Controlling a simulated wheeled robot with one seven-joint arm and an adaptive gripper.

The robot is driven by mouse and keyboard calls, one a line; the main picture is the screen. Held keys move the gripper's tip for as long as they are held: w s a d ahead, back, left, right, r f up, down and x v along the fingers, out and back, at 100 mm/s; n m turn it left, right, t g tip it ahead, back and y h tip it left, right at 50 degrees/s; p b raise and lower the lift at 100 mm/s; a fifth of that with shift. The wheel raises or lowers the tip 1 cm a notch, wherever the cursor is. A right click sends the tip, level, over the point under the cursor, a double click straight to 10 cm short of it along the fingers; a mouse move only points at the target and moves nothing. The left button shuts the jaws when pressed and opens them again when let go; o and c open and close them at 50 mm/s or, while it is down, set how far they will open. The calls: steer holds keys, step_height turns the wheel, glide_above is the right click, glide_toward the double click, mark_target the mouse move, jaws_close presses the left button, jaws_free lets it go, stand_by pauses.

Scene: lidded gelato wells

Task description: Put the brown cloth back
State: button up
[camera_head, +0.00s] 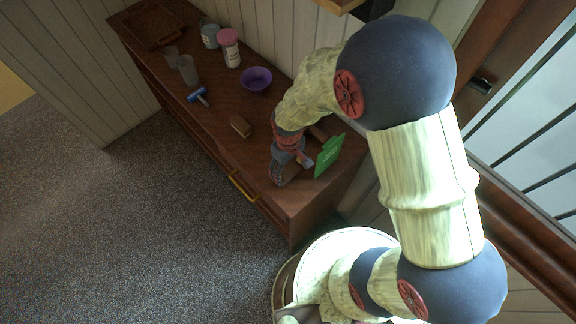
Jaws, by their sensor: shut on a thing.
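My gripper (280,178) is low over the right end of the brown wooden counter (225,140), near its front edge. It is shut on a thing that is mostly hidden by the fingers. A dark brown patch (293,173) shows beside the fingers and looks like the brown cloth, but it blends with the wood. I cannot tell whether it touches the counter top.
A green sign (329,156) stands just right of my gripper. A small brown block (240,125), a blue-handled tool (198,95), a purple bowl (256,79), a pink-lidded jar (229,48), clear cups (188,70) and a brown tray (152,24) lie leftward.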

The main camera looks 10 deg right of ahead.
mark_target(288, 170)
steer(key=shift+f, duration=0.35)
steer(key=shift+f+b, duration=0.35)
steer(key=shift+f, duration=0.05)
stand_by(0.4)
steer(key=o, duration=1.1)
steer(key=shift+o, duration=1.3)
steer(key=o, duration=0.3)
steer(key=shift+r+p, duration=2.9)
steer(key=shift+r, duration=1.1)
